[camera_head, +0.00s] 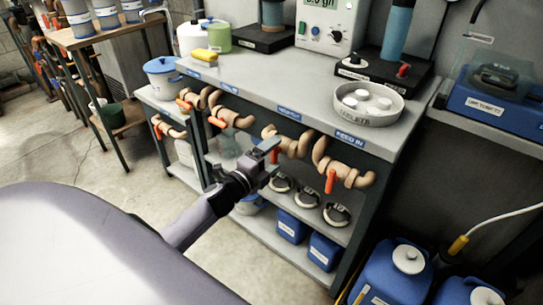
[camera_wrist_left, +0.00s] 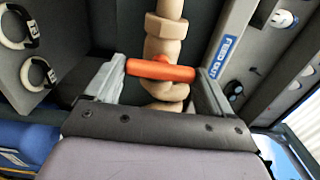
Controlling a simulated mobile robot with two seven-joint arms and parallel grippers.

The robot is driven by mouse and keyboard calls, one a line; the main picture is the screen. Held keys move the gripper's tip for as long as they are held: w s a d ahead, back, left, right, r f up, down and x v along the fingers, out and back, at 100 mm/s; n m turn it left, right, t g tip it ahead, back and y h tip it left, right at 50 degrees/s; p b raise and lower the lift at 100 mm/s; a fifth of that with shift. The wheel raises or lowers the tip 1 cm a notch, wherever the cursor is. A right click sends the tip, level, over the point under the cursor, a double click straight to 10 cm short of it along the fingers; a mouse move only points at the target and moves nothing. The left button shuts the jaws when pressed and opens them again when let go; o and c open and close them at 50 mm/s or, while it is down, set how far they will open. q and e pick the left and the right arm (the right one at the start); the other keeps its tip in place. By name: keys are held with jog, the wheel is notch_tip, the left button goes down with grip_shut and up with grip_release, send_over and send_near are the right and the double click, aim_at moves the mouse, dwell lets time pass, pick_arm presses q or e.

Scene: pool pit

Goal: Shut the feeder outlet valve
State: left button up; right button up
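The feeder outlet valve is a tan pipe fitting (camera_head: 294,147) with an orange lever under the bench edge. Its blue label, partly legible in the head view (camera_head: 289,114), reads FEED OUT in the left wrist view (camera_wrist_left: 226,54). In the left wrist view the orange lever (camera_wrist_left: 160,70) lies crosswise to the tan pipe (camera_wrist_left: 165,40). My left gripper (camera_head: 270,154) is at this valve. Its fingers (camera_wrist_left: 162,82) are wide apart, one near each end of the lever, with no clear grip on it. In the head view the gripper partly hides the lever. My right gripper is not in view.
The FEED IN valve (camera_head: 342,170) with a hanging orange lever is close on the right. Another valve (camera_head: 230,116) is to the left. The bench top (camera_head: 255,82) overhangs them.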

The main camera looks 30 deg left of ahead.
pick_arm(q)
jog(key=shift+o, duration=0.8)
jog(key=shift+s, duration=0.1)
jog(key=s, duration=0.7)
jog(key=shift+a, duration=0.3)
jog(key=s+d+f+n+g+p, duration=0.3)
jog(key=s+d+n+p, duration=0.1)
jog(key=s+d+n, duration=0.3)
jog(key=s+d+f+n+g+p, duration=0.2)
jog(key=s+d+n+g+p, duration=0.2)
jog(key=s+d+n, duration=0.3)
jog(key=s+n+p, duration=0.1)
jog(key=s+n, duration=0.2)
jog(key=s, duration=0.1)
jog(key=shift+s+d+f+g+h, duration=0.25)
jog(key=shift+s+f+g+h, duration=0.05)
jog(key=shift+f, duration=0.1)
